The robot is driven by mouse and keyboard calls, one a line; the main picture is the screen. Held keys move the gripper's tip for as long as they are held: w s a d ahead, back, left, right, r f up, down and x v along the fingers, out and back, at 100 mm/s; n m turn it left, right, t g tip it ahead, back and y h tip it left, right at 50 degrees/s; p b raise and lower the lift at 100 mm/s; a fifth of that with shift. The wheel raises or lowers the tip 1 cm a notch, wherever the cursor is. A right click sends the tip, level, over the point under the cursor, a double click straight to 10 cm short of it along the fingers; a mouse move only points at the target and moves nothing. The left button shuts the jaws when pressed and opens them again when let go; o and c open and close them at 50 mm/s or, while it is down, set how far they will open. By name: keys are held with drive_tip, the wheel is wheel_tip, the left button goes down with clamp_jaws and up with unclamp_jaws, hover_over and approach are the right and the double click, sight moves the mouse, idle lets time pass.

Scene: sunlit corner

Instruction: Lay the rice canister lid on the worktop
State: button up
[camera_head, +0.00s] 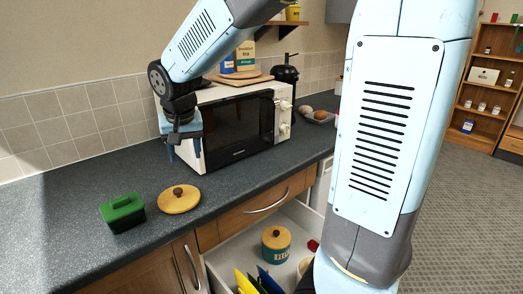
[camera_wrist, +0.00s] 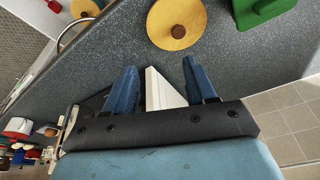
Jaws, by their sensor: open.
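A round wooden lid (camera_head: 179,199) with a dark knob lies flat on the dark worktop (camera_head: 75,230), knob up, right of a green container. It also shows in the wrist view (camera_wrist: 190,36). A teal canister (camera_head: 276,254) with a pale label stands in the open drawer, topped by a wooden disc with a dark knob. Its lettering is too small to read surely. My gripper (camera_head: 183,152) is open near the microwave's left front corner, behind the worktop lid and apart from it. In the wrist view my gripper (camera_wrist: 160,70) has nothing held between its fingers.
A white microwave (camera_head: 240,125) stands close to my gripper. The green container (camera_head: 122,212) sits left of the lid. The open drawer (camera_head: 222,262) also holds yellow and blue items. Bowl contents and a dark appliance (camera_head: 285,75) stand farther right. Worktop left of the green container is clear.

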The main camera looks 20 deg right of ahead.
drive_tip(key=s+d+r+t, duration=0.1)
drive_tip(key=s+d+r, duration=0.2)
drive_tip(key=s+d, duration=0.4)
drive_tip(key=s+d+r+n+t, duration=0.1)
drive_tip(key=s+d+r, duration=0.2)
drive_tip(key=s+d, duration=0.4)
drive_tip(key=s, duration=0.6)
drive_tip(key=shift+d+r, duration=0.25)
drive_tip(key=shift+d, duration=0.1)
